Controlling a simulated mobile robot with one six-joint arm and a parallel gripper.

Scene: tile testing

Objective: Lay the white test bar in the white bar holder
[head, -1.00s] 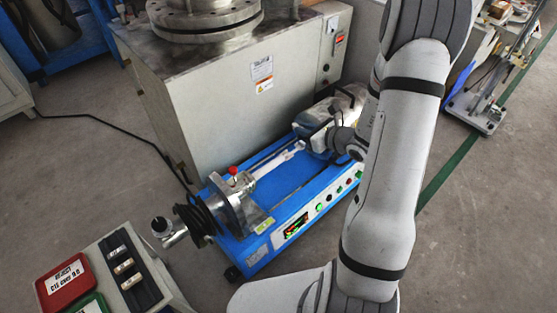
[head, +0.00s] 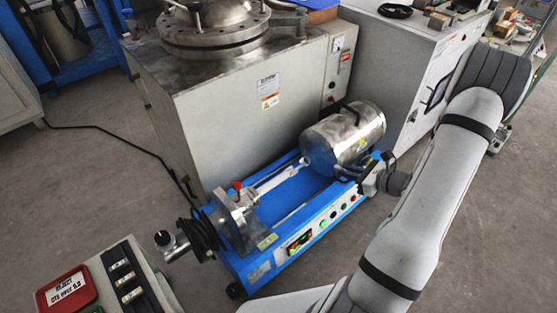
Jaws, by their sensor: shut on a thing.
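My gripper (head: 370,180) is at the right end of the blue test machine (head: 318,222), close in front of the silver cylinder (head: 345,142). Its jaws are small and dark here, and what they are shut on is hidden. A pale bar-like part (head: 277,180) lies lengthwise in the machine, left of the cylinder and apart from my gripper; I cannot tell whether it is the white test bar. A black rack (head: 112,258) at the lower left has several slots with small pale pieces or labels. I cannot tell which is the white bar holder.
A red reject tray (head: 66,292) lies left of the rack. A large grey cabinet (head: 225,105) with a round metal flange stands behind the machine. A pale instrument cabinet (head: 415,65) stands at the back right. My arm crosses the right side; floor (head: 500,240) beyond it is clear.

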